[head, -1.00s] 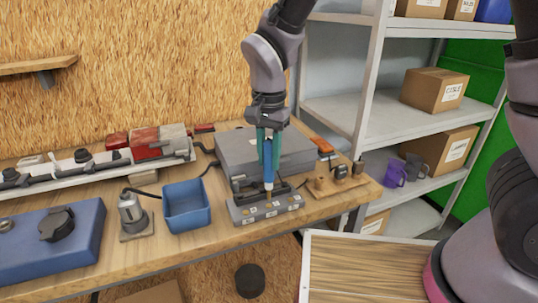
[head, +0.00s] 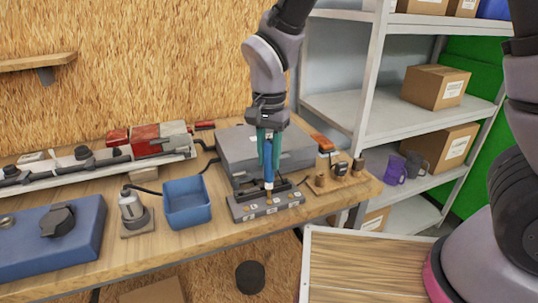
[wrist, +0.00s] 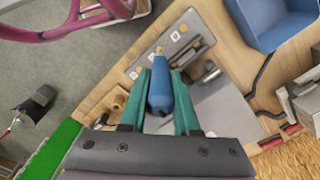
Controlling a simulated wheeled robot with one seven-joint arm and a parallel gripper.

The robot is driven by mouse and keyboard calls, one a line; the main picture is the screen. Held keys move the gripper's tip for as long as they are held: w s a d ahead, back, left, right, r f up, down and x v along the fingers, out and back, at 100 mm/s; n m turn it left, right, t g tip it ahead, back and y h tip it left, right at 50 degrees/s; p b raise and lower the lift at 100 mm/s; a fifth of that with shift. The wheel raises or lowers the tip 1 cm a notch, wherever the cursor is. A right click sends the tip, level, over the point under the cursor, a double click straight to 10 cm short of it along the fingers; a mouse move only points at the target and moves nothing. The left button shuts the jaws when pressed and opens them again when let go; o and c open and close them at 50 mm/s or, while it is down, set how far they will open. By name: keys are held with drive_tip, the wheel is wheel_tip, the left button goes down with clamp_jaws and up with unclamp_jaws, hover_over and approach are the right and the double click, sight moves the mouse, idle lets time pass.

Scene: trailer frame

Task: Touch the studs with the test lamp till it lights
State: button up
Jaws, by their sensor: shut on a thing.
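My gripper (head: 268,168) has its teal fingers shut on the blue test lamp (head: 268,180) and holds it pointing down. The lamp also shows in the wrist view (wrist: 160,94), between the fingers. Below its tip is the grey stud block (head: 240,212), with small brass studs and white labels along its top. The block also shows in the wrist view (wrist: 150,57), just past the lamp's tip. The tip is over the middle of the block; I cannot tell whether it touches a stud. I see no clear glow on the lamp.
A grey case (head: 295,150) stands behind the block. A blue bin (head: 187,204) and a small metal cylinder (head: 130,207) are to its left. A wooden board (head: 337,180) with small parts is to its right. Bare tabletop lies in front of the bin.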

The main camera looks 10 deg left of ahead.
drive_tip(key=shift+f, duration=0.45)
drive_tip(key=shift+r, duration=0.1)
idle(1.2)
